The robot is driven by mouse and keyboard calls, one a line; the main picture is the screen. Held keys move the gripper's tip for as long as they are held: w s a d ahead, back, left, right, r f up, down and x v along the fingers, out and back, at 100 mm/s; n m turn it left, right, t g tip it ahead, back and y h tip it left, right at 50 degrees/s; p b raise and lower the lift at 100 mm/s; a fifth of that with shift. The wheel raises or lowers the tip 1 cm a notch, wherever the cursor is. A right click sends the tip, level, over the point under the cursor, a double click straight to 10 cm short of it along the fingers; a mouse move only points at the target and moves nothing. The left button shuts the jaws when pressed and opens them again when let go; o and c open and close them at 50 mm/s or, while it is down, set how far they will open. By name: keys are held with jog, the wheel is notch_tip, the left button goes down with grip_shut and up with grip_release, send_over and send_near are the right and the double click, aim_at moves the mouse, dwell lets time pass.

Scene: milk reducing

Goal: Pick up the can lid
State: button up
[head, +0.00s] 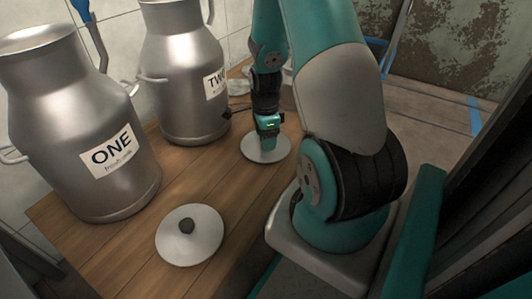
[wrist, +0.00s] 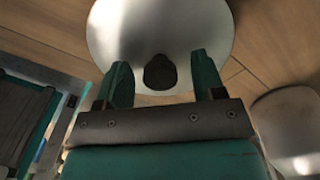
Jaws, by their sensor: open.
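A round metal can lid (head: 266,149) lies flat on the wooden table, under my gripper (head: 268,135). In the wrist view the same lid (wrist: 160,25) fills the top middle, and its dark knob (wrist: 160,73) stands between the two teal fingers of my gripper (wrist: 161,78). The fingers are apart and open, one on each side of the knob, with visible gaps. My gripper hides the first lid's knob in the head view.
Two metal milk cans stand on the wooden table (head: 130,262): can ONE (head: 75,140) at the left and can TWO (head: 183,85) behind. A curved metal surface (wrist: 290,125) shows at the right of the wrist view. Bare table lies between the two lids.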

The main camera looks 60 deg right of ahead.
jog(key=shift+f, duration=0.15)
jog(key=shift+c, duration=0.4)
jog(key=c, duration=1)
jog(key=shift+c, duration=0.2)
